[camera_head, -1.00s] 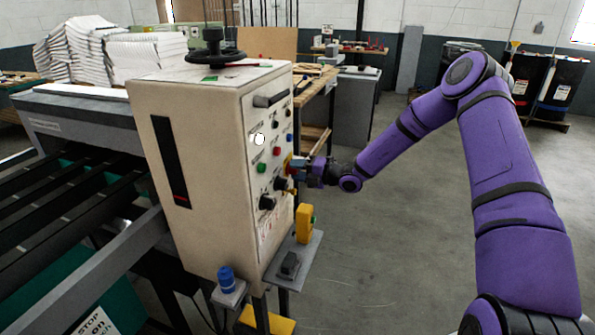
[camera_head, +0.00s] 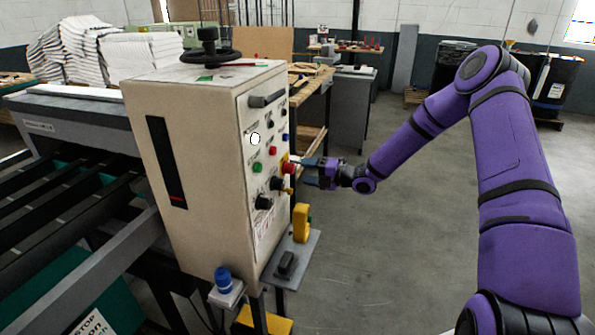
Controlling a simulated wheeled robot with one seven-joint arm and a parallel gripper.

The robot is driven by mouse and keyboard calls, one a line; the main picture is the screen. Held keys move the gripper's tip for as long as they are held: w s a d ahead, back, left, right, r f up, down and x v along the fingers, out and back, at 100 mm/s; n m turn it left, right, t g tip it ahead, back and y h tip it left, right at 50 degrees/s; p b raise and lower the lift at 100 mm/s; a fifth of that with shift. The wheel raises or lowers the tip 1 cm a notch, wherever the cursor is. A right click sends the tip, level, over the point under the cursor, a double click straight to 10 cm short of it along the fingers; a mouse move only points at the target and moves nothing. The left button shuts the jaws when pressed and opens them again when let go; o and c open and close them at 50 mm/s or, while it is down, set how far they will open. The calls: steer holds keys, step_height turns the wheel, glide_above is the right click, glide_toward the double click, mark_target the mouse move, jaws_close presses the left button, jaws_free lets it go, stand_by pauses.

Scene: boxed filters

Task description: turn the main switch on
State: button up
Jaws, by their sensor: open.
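The cream control cabinet (camera_head: 200,110) stands left of centre with its control panel (camera_head: 248,115) facing right. A red knob on a yellow plate (camera_head: 288,168) sits at the panel's right edge; it looks like the main switch, but its exact setting is too small to read. My gripper (camera_head: 307,172) is open and empty, just right of the red knob with a small gap. Its two fingers point left toward the panel, one above the other in the picture.
Below the red knob are black knobs (camera_head: 264,202), and above is a black handle (camera_head: 266,100). Open floor (camera_head: 400,240) lies to the right.

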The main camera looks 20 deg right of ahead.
steer(key=v, duration=0.5)
steer(key=shift+s+d, duration=0.2)
steer(key=shift+d, duration=0.15)
steer(key=s+a+r+n+g+h, duration=0.3)
steer(key=s+a+r+n+g, duration=0.15)
steer(key=s+r+n, duration=0.55)
steer(key=s+a+r+n+g+h, duration=0.2)
steer(key=s+a+r+n+g, duration=0.4)
steer(key=n, duration=0.7)
steer(key=s+d+r+n+t+h, duration=0.1)
steer(key=s+d+r+n+h, duration=0.2)
steer(key=s+n, duration=0.3)
steer(key=s+d+r+n+t+h, duration=0.2)
steer(key=s+r+n, duration=0.4)
steer(key=s, duration=0.5)
steer(key=s+d+r+n+t+h, duration=0.2)
steer(key=s+d+r+n+h, duration=0.1)
steer(key=s, duration=0.6)
steer(key=shift+d+r+n+h, duration=0.45)
steer(key=shift+r+n, duration=0.8)
steer(key=shift+n, duration=0.55)
steer(key=shift+t, duration=0.25)
